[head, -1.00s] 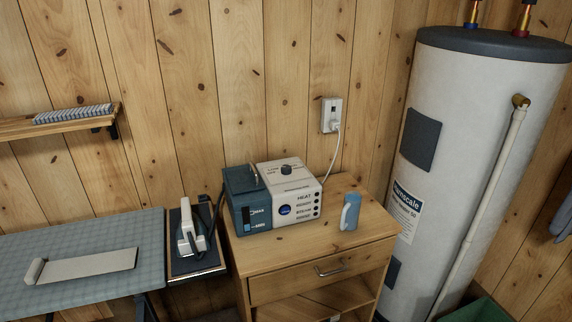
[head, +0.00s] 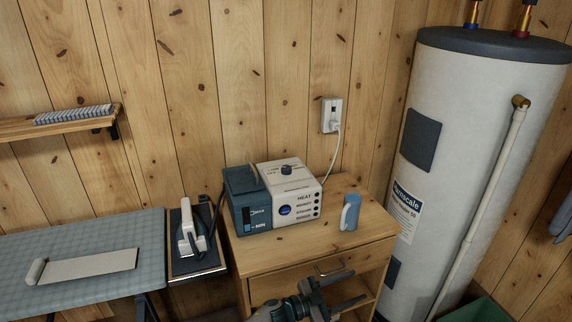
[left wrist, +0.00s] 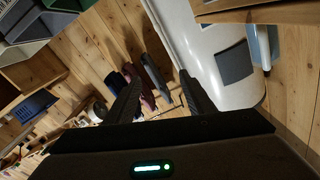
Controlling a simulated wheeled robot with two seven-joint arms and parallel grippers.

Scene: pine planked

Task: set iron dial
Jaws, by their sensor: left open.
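The iron station (head: 272,209) is a blue and white box on the wooden cabinet, with the word HEAT on its front. Its dark round dial (head: 287,170) sits on the white top; the marks around it are too small to read. The iron (head: 190,234) stands on a dark rest to the left. My left gripper (head: 350,287) is open and empty in front of the cabinet's drawer, below and to the right of the station. Its spread fingers also show in the left wrist view (left wrist: 160,78), where no dial is seen. My right gripper is out of view.
A white cord runs to the wall outlet (head: 331,115). The water heater (head: 470,150) stands at the right, the ironing board (head: 70,235) at the left. Space above the station is free.

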